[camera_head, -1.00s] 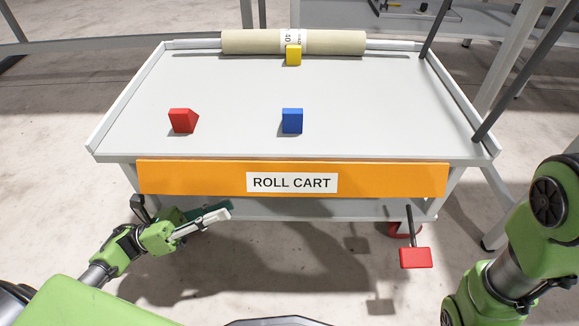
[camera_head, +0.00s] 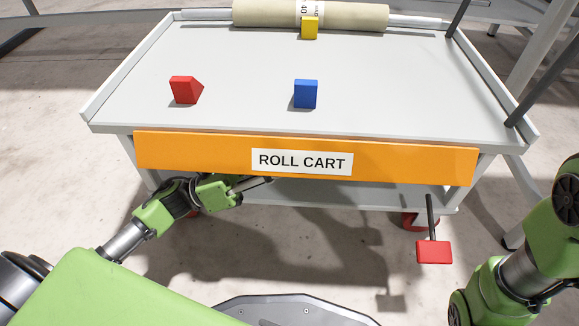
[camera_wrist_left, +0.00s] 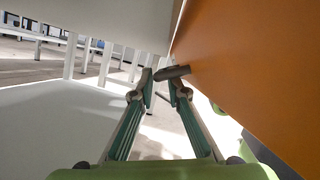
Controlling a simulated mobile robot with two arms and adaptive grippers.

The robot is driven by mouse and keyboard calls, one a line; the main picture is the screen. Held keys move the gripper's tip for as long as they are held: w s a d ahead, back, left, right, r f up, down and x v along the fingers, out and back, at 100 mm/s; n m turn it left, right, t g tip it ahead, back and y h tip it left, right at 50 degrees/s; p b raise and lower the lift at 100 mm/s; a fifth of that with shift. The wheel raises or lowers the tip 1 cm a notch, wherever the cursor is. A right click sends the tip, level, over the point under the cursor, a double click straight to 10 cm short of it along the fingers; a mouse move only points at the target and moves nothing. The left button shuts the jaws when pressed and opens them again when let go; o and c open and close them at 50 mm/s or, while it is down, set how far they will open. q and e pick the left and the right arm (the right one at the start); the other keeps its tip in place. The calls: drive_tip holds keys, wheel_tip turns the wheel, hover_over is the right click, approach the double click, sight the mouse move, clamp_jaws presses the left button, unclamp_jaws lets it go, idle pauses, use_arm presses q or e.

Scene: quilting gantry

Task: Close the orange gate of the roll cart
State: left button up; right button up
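The orange gate (camera_head: 205,152) with the ROLL CART label hangs lowered along the front of the roll cart (camera_head: 250,110), below the tabletop's front edge. My left gripper (camera_head: 262,184) is at the gate's lower edge, left of its middle, with its tips partly hidden. In the left wrist view, the gate (camera_wrist_left: 260,65) fills the right side, and the left gripper (camera_wrist_left: 162,90) points along its inner face. A narrow gap shows between the fingers, with nothing clearly held. A dark rod-like piece crosses near the tips; I cannot tell whether they touch it. My right gripper is out of view.
A red block (camera_head: 185,90), a blue block (camera_head: 306,94) and a yellow block (camera_head: 310,28) stand on the cart. A fabric roll (camera_head: 270,14) lies at the back. A red pedal (camera_head: 434,251) sticks out at the front right. Floor in front is mostly clear.

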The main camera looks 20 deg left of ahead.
use_arm(q)
drive_tip(key=shift+w+d+r, duration=0.2)
drive_tip(key=shift+d, duration=0.15)
